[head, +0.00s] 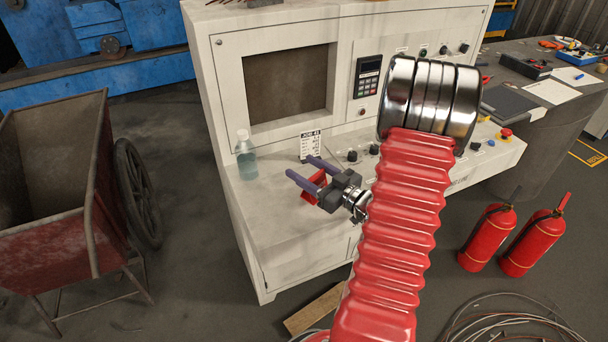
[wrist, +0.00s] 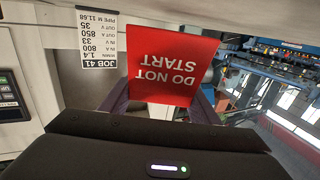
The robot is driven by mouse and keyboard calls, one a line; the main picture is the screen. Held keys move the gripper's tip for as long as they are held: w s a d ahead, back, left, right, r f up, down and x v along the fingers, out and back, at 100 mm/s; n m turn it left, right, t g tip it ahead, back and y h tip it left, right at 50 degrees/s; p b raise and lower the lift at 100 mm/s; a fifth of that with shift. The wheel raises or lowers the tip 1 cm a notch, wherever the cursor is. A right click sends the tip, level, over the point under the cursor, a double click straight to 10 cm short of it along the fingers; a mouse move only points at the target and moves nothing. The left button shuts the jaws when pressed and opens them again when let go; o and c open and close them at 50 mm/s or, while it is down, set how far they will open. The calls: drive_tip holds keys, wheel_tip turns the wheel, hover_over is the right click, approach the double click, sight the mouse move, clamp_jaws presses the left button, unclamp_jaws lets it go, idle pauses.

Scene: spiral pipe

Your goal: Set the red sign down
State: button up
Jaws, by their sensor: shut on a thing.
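A red sign (wrist: 172,65) reading "DO NOT START" sits between the fingers of my gripper (wrist: 163,105) in the wrist view, its lettering upside down there. In the head view a small part of the red sign (head: 311,190) shows between the purple fingers of my gripper (head: 302,167), which is shut on it. The gripper is over the console's pale ledge (head: 265,222). I cannot tell whether the sign touches the ledge. My red ribbed arm hides part of the console.
A clear bottle (head: 246,156) stands on the ledge left of my gripper. A white JOB 41 card (head: 311,146) stands behind the gripper, with black knobs (head: 352,156) to the right. The ledge's front left is clear. A red cart (head: 50,220) stands on the floor at left.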

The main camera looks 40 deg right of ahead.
drive_tip(key=shift+f, duration=0.75)
drive_tip(key=shift+f, duration=0.15)
drive_tip(key=o, duration=1)
drive_tip(key=shift+o, duration=0.2)
drive_tip(key=shift+s+d, duration=0.1)
drive_tip(key=shift+s, duration=0.35)
drive_tip(key=s, duration=0.7)
drive_tip(key=s+d, duration=0.1)
drive_tip(key=s, duration=0.3)
drive_tip(key=shift+s, duration=0.1)
